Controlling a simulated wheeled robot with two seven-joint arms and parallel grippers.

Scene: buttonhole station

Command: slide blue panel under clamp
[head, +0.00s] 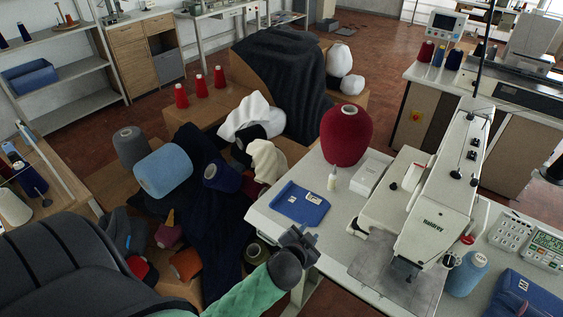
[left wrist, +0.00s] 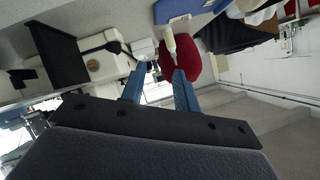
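The blue panel (head: 300,204), with small white labels, lies flat on the white sewing table (head: 262,213) left of the sewing machine (head: 435,215). The clamp area (head: 407,270) is under the machine's head over a grey plate; its details are too small to tell. My left gripper (head: 300,236) is at the table's left edge, just in front of the panel and apart from it. In the left wrist view, its two fingers (left wrist: 160,68) are spread with nothing between them. The panel also shows at the top of that view (left wrist: 185,9). My right gripper is not in view.
A maroon thread cone (head: 346,135), a small white bottle (head: 332,180) and a white box (head: 371,175) stand behind the panel. A blue folded item (head: 525,297) and a light blue spool (head: 467,273) are at the right. Bare tabletop lies between panel and machine.

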